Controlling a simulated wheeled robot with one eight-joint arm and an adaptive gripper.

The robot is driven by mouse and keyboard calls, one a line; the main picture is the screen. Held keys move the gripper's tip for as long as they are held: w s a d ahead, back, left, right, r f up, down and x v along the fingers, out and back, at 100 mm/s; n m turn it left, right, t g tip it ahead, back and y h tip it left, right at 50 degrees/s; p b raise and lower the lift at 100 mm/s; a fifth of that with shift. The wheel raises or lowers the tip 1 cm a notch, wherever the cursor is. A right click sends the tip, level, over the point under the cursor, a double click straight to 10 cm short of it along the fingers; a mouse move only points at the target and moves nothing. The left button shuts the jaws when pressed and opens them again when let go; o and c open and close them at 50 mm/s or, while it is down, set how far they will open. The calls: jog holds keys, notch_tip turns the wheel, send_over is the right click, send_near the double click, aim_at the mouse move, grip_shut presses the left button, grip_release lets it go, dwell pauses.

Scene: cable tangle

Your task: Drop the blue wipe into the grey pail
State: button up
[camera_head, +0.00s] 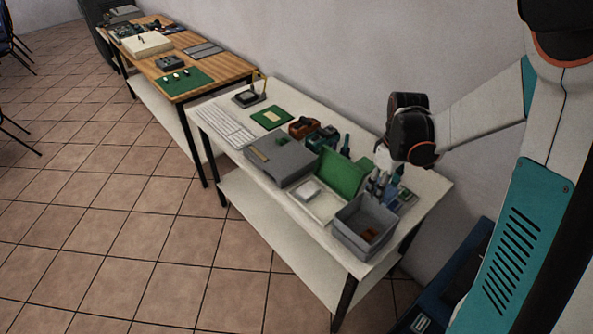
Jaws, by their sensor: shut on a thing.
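The grey pail (350,243) is an open grey box at the front right end of the white table, with something brown inside. My gripper (378,188) points down just behind the pail's far rim, by the green box. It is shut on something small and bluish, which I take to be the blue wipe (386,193). The fingers and clutter hide most of it, so its outline is unclear. I cannot tell how high the gripper is above the table.
Beside the pail are a white tray (307,195), an open green box (343,173) and a grey case (280,158). A blue item (406,198) lies right of my gripper. A keyboard (225,125) and green mat (272,118) are farther left. A wooden table (222,67) stands beyond.

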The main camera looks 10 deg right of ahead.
notch_tip(320, 180, down, 6)
jog(key=b, duration=0.4)
jog(key=o, duration=1.1)
jog(key=shift+r, duration=0.1)
notch_tip(320, 180, up, 12)
jog(key=shift+f, duration=0.1)
